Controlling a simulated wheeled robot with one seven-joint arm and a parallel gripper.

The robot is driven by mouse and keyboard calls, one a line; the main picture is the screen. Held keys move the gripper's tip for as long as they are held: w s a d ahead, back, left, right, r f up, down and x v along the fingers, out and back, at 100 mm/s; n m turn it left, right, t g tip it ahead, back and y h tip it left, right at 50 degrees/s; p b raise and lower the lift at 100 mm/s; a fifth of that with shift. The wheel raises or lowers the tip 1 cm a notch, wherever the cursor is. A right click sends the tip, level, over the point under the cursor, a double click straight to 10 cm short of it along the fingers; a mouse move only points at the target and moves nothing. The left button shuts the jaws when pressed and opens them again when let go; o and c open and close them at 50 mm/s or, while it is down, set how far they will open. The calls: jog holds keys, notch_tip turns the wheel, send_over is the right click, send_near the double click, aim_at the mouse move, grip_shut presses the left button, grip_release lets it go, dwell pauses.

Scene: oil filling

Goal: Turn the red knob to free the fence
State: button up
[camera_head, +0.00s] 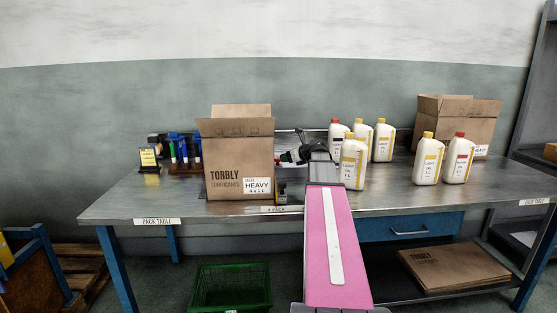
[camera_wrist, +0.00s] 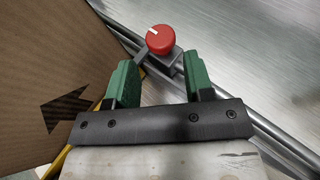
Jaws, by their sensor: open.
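The red knob (camera_wrist: 160,39) shows in the wrist view as a round red cap with a white mark pointing to the upper left. It sits on a grey block on a metal rail, beside the cardboard box. My gripper (camera_wrist: 160,76) is open, its two green fingers apart with nothing between them. The knob is just beyond the fingertips, roughly centred between them. In the head view my gripper (camera_head: 282,160) is right of the open TORBLY box (camera_head: 235,160), and a bit of red shows at its tip. I cannot make out the fence clearly.
White bottles with yellow or red caps, such as one front bottle (camera_head: 353,162), stand right of my arm. Another open box (camera_head: 458,125) is at the back right.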

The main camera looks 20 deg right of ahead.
aim_at(279, 159)
jog(key=x, duration=0.6)
jog(key=shift+w+a, duration=0.1)
jog(key=shift+w, duration=0.05)
jog(key=c, duration=0.6)
